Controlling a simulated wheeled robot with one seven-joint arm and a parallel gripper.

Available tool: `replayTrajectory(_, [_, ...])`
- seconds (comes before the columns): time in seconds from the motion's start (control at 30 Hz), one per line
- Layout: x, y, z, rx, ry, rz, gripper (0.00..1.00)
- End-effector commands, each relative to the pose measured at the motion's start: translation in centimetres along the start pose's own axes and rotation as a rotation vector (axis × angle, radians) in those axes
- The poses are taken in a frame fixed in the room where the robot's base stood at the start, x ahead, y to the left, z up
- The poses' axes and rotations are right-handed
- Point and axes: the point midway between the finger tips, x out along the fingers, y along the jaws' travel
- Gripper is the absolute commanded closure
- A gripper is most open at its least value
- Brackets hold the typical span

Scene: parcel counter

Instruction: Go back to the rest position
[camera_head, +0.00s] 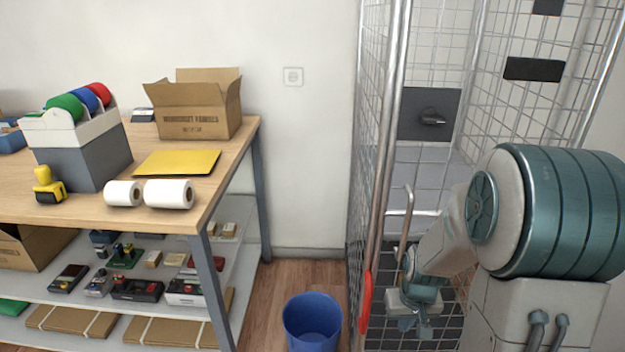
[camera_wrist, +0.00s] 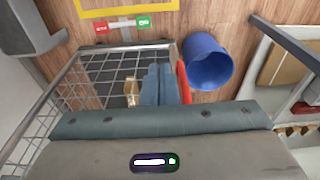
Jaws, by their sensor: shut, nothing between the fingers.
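A red handle (camera_head: 365,302) is on the trolley's near side. A blue bin (camera_head: 312,322) stands on the wooden floor between trolley and workbench (camera_head: 100,222). The bench holds an open cardboard box (camera_head: 200,122), a yellow envelope (camera_head: 178,162) and white rolls (camera_head: 168,193).

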Motion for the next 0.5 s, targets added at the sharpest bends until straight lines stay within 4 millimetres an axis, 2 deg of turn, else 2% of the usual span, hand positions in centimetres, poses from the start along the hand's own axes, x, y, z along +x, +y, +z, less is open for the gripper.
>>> replayTrajectory(0.03, [-4.0, -0.6, 0.0, -0.003, 0.017, 0.002, 1.00])
replayTrajectory(0.1, [-7.5, -1.2, 0.5, -0.005, 0.028, 0.003, 1.00])
replayTrajectory(0.3, [-16.9, -3.0, 2.7, -0.005, 0.062, 0.005, 1.00])
replayTrajectory(0.5, [-25.2, -4.4, 5.7, -0.005, 0.096, 0.002, 1.00])
